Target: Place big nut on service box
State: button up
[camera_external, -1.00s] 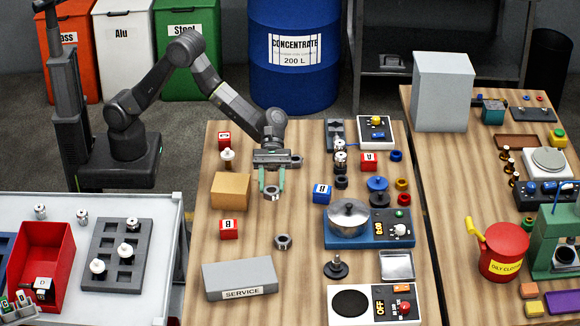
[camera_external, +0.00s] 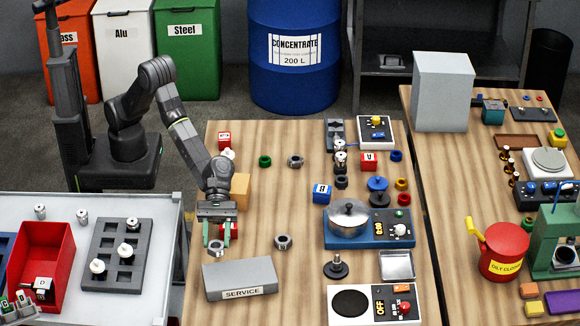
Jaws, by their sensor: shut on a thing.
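Another grey nut (camera_external: 283,242) lies right of the gripper, and one more nut (camera_external: 295,161) lies farther back beside a green ring (camera_external: 265,161). A red block (camera_external: 234,229) is partly hidden behind the fingers. A tan box (camera_external: 242,190) stands behind the arm.

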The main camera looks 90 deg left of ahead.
aim_at(218, 251)
jog(key=shift+f, duration=2.6)
jog(key=shift+f, duration=0.1)
jog(key=shift+f, duration=0.1)
jog(key=o, duration=1.1)
jog(key=shift+r, duration=0.25)
jog(key=b+v, duration=0.1)
jog(key=v, duration=1.1)
jog(key=shift+b, duration=0.4)
jog(key=shift+a+f, duration=0.1)
